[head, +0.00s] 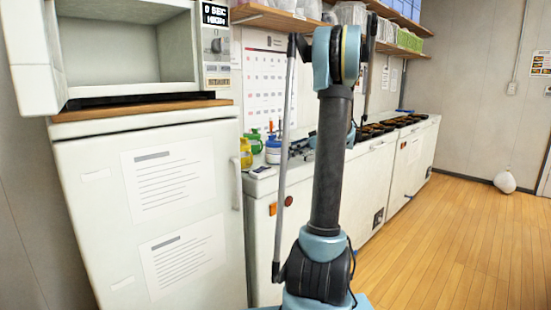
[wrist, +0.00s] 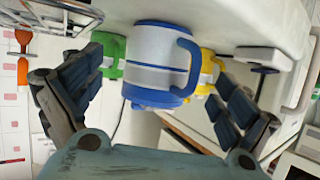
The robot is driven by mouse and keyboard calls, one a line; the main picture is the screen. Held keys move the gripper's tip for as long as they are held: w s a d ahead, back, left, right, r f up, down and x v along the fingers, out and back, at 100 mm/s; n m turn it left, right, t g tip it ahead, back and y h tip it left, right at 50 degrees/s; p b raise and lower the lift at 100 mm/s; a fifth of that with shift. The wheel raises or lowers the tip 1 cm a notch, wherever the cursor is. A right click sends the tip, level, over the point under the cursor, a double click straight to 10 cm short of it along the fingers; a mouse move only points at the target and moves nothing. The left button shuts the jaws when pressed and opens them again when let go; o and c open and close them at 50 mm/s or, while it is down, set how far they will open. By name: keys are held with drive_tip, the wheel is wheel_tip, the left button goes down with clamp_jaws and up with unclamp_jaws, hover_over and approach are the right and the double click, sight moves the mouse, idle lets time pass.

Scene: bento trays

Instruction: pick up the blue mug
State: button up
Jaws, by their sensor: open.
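The blue mug (wrist: 157,62) is white with blue bands, a blue end and a blue handle on its right side in the wrist view. In the head view the blue mug (head: 273,151) stands on the counter near the fridge. My gripper (wrist: 158,68) is open, with one finger to each side of the mug. The fingers look apart from it, and the right one is near its handle. In the head view I cannot make out the gripper's fingers clearly.
A green mug (wrist: 111,55) and a yellow mug (wrist: 207,75) are close behind the blue one in the wrist view. The counter (head: 262,187) runs along the wall beside the white fridge (head: 95,225). Dark trays (head: 372,131) stand further along. Wooden floor (head: 440,240) is clear at right.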

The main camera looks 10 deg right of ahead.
sight(276, 154)
drive_tip(key=shift+x, duration=3.75)
drive_tip(key=shift+r, duration=0.1)
drive_tip(key=c, duration=1.6)
